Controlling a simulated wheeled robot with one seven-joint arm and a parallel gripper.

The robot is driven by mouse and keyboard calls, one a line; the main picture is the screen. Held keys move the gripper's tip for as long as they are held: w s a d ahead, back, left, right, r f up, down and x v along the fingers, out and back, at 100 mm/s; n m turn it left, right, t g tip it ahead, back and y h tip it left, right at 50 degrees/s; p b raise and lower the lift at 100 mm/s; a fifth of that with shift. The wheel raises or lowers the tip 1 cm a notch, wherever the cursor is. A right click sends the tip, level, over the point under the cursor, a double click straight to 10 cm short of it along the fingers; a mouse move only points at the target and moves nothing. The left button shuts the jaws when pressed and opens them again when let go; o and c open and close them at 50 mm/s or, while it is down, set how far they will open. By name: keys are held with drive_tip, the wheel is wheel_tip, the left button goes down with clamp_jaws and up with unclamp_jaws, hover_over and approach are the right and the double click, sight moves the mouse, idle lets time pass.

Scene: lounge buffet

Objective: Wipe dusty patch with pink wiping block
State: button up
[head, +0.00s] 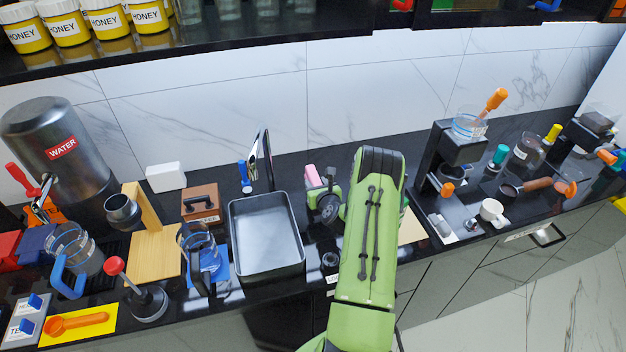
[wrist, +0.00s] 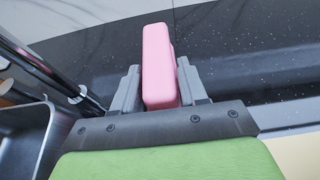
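The pink wiping block (wrist: 158,65) sits between the two fingers of my gripper (wrist: 160,88) in the wrist view. Both fingers lie close against its sides, so my gripper looks shut on it. White specks, which look like the dusty patch (wrist: 255,75), lie on the dark counter right of the block in the wrist view. In the head view my arm hides much of that area.
A metal sink basin (head: 266,235) with a tall dark faucet (head: 262,160) stands left of my gripper. The marble wall (head: 350,105) is close behind. A coffee machine (head: 450,155) stands to the right. A light board (head: 411,230) lies partly behind my arm.

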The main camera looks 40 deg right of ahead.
clamp_jaws()
wheel_tip(320, 180, up, 7)
drive_tip(key=p, duration=0.6)
drive_tip(key=shift+r, duration=0.2)
drive_tip(key=shift+f, duration=0.1)
drive_tip(key=shift+f, duration=0.15)
